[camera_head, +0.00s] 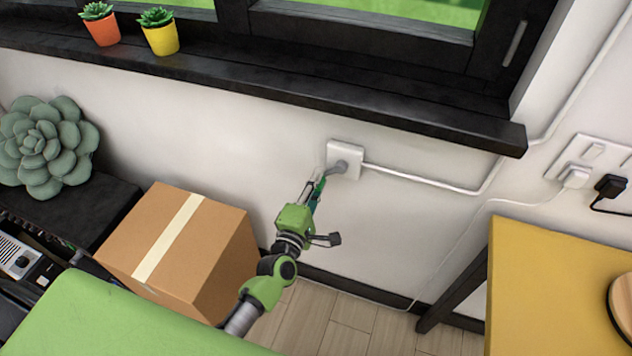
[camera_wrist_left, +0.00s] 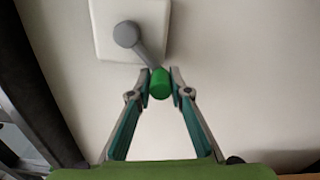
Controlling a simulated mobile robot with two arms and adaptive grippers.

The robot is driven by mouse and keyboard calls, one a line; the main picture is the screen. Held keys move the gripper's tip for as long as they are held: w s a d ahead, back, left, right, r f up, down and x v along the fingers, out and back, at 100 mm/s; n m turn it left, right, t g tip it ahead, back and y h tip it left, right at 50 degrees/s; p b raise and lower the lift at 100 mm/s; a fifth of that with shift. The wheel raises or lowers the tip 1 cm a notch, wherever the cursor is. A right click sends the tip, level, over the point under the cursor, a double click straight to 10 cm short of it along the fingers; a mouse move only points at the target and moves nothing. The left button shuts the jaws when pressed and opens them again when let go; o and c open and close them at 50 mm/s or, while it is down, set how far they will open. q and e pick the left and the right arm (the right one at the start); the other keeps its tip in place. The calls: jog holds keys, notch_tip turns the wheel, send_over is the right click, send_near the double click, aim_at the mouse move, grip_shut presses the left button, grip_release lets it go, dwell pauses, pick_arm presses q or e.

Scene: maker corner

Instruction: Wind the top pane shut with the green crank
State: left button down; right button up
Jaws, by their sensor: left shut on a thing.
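The crank has a grey hub and arm (camera_head: 338,167) on a white square wall plate (camera_head: 354,148), below the black window sill. In the left wrist view, the grey arm (camera_wrist_left: 126,34) runs down and right from the plate (camera_wrist_left: 158,14) to a green handle (camera_wrist_left: 160,84). My left gripper (camera_head: 318,186) reaches up to the crank. In the wrist view, its fingertips (camera_wrist_left: 160,80) are shut on the green handle, one on each side. The top pane is mostly out of view; only the lower part of the black window frame (camera_head: 400,38) shows. My right gripper is not in view.
A taped cardboard box (camera_head: 205,235) stands left of my left arm. A yellow-topped table (camera_head: 540,260) is at the right. Potted succulents (camera_head: 160,38) stand on the sill (camera_head: 300,95). A white conduit (camera_head: 430,182) runs right from the plate. The wall around the crank is clear.

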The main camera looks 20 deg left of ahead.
pick_arm(q)
jog(key=shift+s+d+f, duration=0.2)
jog(key=shift+d+f, duration=0.1)
jog(key=shift+f, duration=0.2)
jog(key=c, duration=1.9)
grip_release()
jog(key=shift+w+r, duration=0.1)
jog(key=shift+r, duration=0.1)
jog(key=shift+r, duration=0.1)
jog(key=s, duration=1.2)
jog(key=shift+a, duration=0.2)
